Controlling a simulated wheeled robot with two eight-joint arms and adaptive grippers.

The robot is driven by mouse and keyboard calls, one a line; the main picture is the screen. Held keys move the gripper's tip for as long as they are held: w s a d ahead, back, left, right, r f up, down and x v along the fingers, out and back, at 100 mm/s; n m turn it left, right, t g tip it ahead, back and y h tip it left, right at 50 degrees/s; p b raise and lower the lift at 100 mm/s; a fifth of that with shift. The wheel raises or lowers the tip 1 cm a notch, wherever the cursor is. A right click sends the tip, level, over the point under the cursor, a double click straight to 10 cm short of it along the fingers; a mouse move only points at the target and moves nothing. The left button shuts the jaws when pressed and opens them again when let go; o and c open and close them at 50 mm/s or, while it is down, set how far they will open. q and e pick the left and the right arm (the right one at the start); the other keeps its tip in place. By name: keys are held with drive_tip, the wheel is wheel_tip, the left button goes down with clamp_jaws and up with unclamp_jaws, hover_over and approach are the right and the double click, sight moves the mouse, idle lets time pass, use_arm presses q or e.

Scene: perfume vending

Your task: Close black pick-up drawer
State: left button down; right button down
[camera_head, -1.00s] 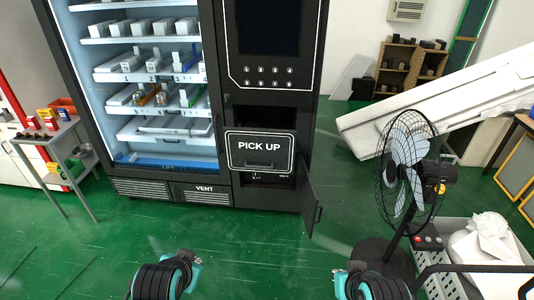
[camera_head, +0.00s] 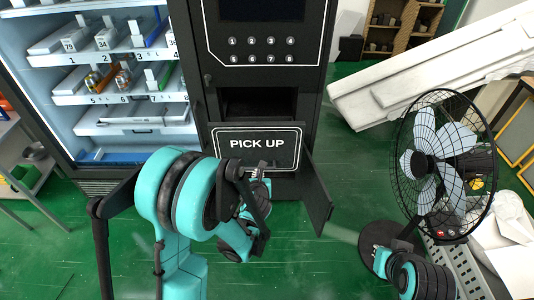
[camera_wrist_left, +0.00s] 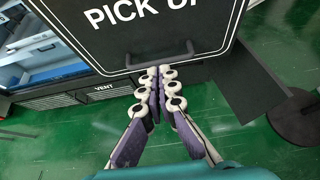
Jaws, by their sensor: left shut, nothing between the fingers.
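The black pick-up drawer (camera_head: 230,136), its front marked "PICK UP", is in the middle of the head view. A dark opening shows above its front. In the left wrist view its front (camera_wrist_left: 97,42) fills the top, with a dark bar handle (camera_wrist_left: 178,56) at the lower edge. My left gripper (camera_head: 262,168) is at the lower part of the drawer front in the head view. In the left wrist view the gripper (camera_wrist_left: 157,73) has its fingers together and empty, just below the handle; I cannot tell whether they touch it.
A small black door (camera_head: 318,200) hangs open below and right of the drawer. A standing fan (camera_head: 425,165) is at the right. Lit shelves (camera_head: 120,92) of the vending machine are at the left. Green floor (camera_head: 345,225) is clear between door and fan.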

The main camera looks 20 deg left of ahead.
use_arm(q)
drive_tip(key=b, duration=0.3)
approach(260, 155)
wheel_tip(260, 155, down, 3)
drive_tip(key=w, duration=0.1)
drive_tip(key=w+a, duration=0.1)
drive_tip(key=w, duration=0.2)
drive_tip(key=shift+a+f+b, duration=0.3)
drive_tip(key=shift+b, duration=0.1)
drive_tip(key=shift+w+a+r, duration=0.1)
drive_tip(key=shift+w+a, duration=0.05)
drive_tip(key=shift+w, duration=0.4)
